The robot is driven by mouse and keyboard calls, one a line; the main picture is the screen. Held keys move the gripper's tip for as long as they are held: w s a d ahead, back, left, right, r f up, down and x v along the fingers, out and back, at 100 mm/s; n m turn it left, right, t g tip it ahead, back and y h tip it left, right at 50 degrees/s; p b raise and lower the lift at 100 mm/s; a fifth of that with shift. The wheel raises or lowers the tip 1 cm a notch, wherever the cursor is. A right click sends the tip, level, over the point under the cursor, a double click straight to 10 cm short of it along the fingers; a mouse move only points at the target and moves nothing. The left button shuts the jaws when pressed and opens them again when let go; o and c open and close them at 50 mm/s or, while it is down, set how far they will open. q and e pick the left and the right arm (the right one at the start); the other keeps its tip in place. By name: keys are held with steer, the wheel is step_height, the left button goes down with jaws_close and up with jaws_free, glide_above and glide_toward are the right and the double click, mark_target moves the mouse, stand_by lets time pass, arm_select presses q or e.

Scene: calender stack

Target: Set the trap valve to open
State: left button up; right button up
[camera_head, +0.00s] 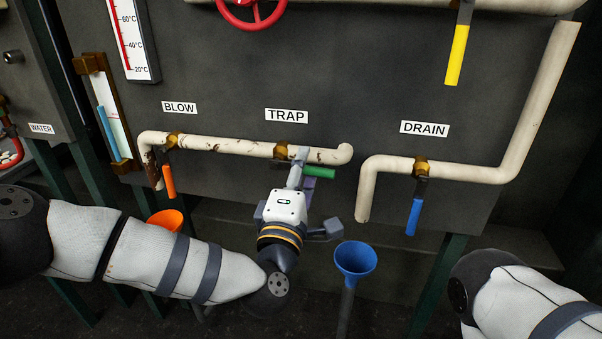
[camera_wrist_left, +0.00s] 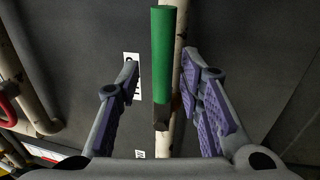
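The trap valve (camera_head: 281,150) sits on a stained cream pipe under the TRAP label (camera_head: 286,115). Its green handle (camera_head: 320,173) points right, roughly along the pipe; part of it is hidden by my gripper. My left gripper (camera_head: 304,165) is at the handle. In the left wrist view, the green handle (camera_wrist_left: 163,55) runs lengthwise between the two purple-padded fingers of my open left gripper (camera_wrist_left: 161,75). Gaps show on both sides, and the pipe (camera_wrist_left: 178,85) lies behind. My right gripper is out of view.
The BLOW valve's orange handle (camera_head: 168,181) and the DRAIN valve's blue handle (camera_head: 413,217) hang down on either side. An orange funnel (camera_head: 165,219) and a blue funnel (camera_head: 355,259) stand below. A red handwheel (camera_head: 253,22) is above. The dark panel stands close behind the pipes.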

arm_select(q)
steer(key=v, duration=1.2)
steer(key=s+a+f+m+g+p, duration=0.25)
steer(key=s+f+m+g, duration=0.3)
steer(key=s+f, duration=0.45)
steer(key=s+a+f+m+g+p, duration=0.25)
steer(key=s+f+m+g, duration=0.25)
steer(key=s+f+g, duration=0.35)
steer(key=s+a+m+g+y+p, duration=0.1)
steer(key=s+a+m+g+y, duration=0.1)
steer(key=s+a, duration=0.7)
steer(key=s+a+f+m+g+y+p, duration=0.1)
steer(key=s+a+g+y, duration=0.3)
steer(key=s+a, duration=0.5)
steer(key=s+m+g+p, duration=0.1)
steer(key=s, duration=0.4)
steer(key=shift+s+a+f+g, duration=0.2)
steer(key=shift+s+a+g, duration=0.1)
steer(key=shift+a+g, duration=0.1)
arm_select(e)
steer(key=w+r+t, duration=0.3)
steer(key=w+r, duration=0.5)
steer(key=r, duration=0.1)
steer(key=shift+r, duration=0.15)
